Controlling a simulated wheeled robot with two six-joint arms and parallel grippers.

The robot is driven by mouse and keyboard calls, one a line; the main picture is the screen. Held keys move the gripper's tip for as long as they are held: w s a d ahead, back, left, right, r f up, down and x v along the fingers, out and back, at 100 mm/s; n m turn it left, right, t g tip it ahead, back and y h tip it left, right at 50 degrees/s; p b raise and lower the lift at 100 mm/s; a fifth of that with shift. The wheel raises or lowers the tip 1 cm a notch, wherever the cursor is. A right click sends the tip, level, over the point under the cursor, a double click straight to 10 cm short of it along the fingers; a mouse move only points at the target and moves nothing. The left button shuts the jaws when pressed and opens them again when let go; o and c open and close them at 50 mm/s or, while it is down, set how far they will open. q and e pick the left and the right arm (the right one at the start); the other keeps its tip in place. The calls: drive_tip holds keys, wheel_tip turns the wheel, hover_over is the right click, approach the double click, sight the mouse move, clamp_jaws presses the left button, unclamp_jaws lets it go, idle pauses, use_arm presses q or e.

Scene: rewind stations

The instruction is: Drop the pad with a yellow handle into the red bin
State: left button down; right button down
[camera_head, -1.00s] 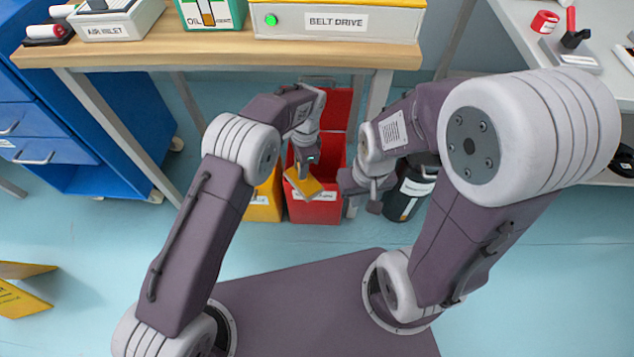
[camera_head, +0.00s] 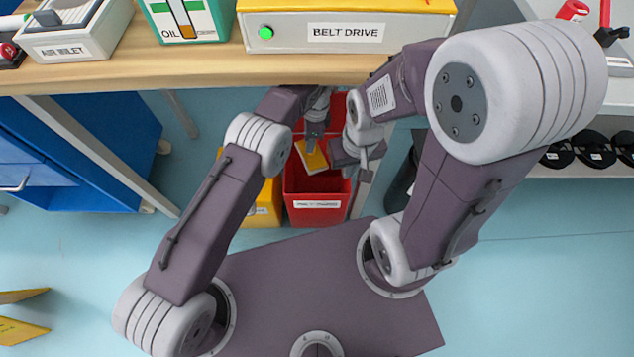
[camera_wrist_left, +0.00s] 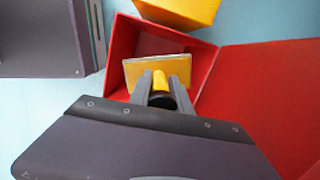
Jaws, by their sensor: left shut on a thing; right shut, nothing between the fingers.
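The pad (camera_head: 313,161) is a flat yellow plate with a pale edge. In the left wrist view, its yellow handle (camera_wrist_left: 160,80) is between the fingers of my left gripper (camera_wrist_left: 161,88). My left gripper (camera_head: 314,143) is shut on it and holds the pad tilted, over the red bin's opening. The red bin (camera_head: 318,215) stands on the floor under the table, its red lid raised at the back. Its wall (camera_wrist_left: 121,45) also shows in the left wrist view around the pad. My right gripper (camera_head: 358,163) is shut and empty, just right of the bin.
A yellow bin (camera_head: 264,210) stands left of the red one. The wooden table (camera_head: 190,68) overhangs behind, carrying the belt drive box (camera_head: 345,32). A table leg (camera_head: 363,192) is close to the red bin's right side. A dark container (camera_head: 399,185) stands further right.

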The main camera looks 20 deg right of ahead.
use_arm(q)
wheel_tip(320, 180, down, 6)
drive_tip(key=b, duration=0.5)
drive_tip(key=shift+f+b, duration=0.1)
drive_tip(key=shift+b, duration=0.25)
drive_tip(key=c, duration=1.1)
unclamp_jaws()
drive_tip(key=r+p, duration=0.1)
drive_tip(key=r, duration=0.1)
drive_tip(key=r+p, duration=0.1)
drive_tip(key=r, duration=0.2)
drive_tip(key=d+r+p, duration=0.1)
drive_tip(key=r+p, duration=0.1)
drive_tip(key=shift+s+r, duration=0.15)
drive_tip(key=shift+r, duration=0.25)
